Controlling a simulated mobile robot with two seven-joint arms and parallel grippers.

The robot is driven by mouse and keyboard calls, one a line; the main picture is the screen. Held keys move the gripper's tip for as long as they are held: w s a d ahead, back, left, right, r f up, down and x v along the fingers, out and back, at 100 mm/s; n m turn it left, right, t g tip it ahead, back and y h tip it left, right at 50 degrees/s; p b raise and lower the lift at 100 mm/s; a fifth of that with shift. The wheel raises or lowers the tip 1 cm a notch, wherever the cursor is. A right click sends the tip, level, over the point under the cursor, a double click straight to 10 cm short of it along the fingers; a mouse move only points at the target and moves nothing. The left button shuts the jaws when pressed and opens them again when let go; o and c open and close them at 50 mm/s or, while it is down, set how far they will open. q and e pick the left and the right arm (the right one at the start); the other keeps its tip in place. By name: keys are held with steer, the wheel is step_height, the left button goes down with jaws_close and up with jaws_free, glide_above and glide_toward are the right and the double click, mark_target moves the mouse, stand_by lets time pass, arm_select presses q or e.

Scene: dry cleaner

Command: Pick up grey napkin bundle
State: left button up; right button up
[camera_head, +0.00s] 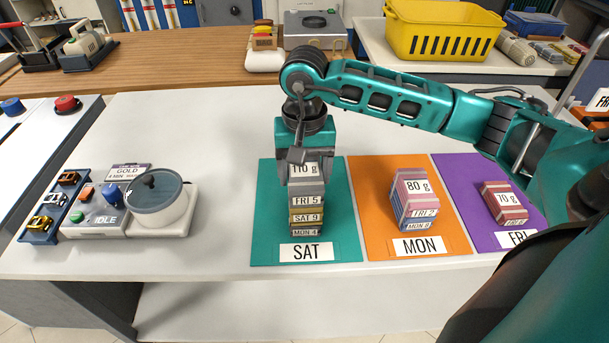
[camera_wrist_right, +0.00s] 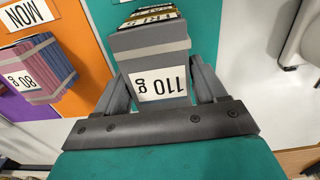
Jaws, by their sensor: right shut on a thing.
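The grey napkin bundle (camera_head: 306,172), labelled 110 g, is at the top of a stack on the teal SAT mat (camera_head: 340,235). My right gripper (camera_head: 304,180) reaches down from above and is shut on the grey bundle. In the right wrist view the grey bundle (camera_wrist_right: 150,48) sits between the two fingers, its 110 g label facing the camera. I cannot tell whether it touches the bundle below. My left gripper is not in view.
The orange MON mat (camera_head: 375,215) holds a stack topped by a pink 80 g bundle (camera_head: 414,184). The purple FRI mat (camera_head: 465,200) holds a red 70 g bundle (camera_head: 503,198). A scale-like device with a round pot (camera_head: 160,195) stands left. The white table between is clear.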

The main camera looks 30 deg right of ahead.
steer(key=c, duration=0.4)
steer(key=shift+r, duration=0.15)
